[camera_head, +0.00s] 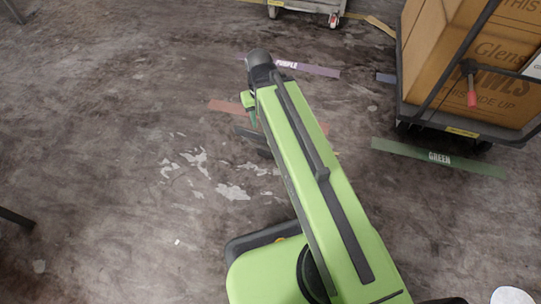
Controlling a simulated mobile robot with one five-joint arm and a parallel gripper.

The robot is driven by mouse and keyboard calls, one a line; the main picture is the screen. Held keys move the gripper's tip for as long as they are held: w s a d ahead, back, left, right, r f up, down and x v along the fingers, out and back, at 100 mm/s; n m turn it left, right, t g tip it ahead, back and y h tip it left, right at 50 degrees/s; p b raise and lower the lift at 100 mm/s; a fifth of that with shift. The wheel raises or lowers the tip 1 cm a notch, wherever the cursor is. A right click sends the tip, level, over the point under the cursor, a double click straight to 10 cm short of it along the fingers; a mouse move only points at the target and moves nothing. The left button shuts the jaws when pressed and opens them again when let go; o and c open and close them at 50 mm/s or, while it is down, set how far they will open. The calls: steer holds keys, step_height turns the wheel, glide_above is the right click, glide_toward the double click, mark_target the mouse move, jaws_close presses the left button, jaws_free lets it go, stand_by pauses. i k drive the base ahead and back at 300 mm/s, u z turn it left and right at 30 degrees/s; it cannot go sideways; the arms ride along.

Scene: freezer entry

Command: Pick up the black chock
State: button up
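My green arm stretches from the bottom of the view up to its dark elbow-like end. My gripper (253,117) hangs below that end, seen from behind and partly covered by the arm. Its fingers are too small and hidden to show whether they are apart or closed. A dark, low shape (246,132) lies on the floor just below the gripper, partly behind the arm. It may be the black chock or a dark floor strip; I cannot tell which. I see no clear contact between it and the gripper.
A cart (460,127) carrying large cardboard boxes (497,85) stands at upper right. Another cart (312,7) is at the top edge. Floor strips lie around: purple (318,70), green (438,158) and reddish (228,107). The stained floor at left is mostly clear.

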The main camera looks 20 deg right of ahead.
mark_target(264, 150)
steer(key=z, duration=0.3)
steer(key=k, duration=0.85)
steer(key=u, duration=1.5)
steer(key=i, duration=1)
steer(key=u, duration=0.05)
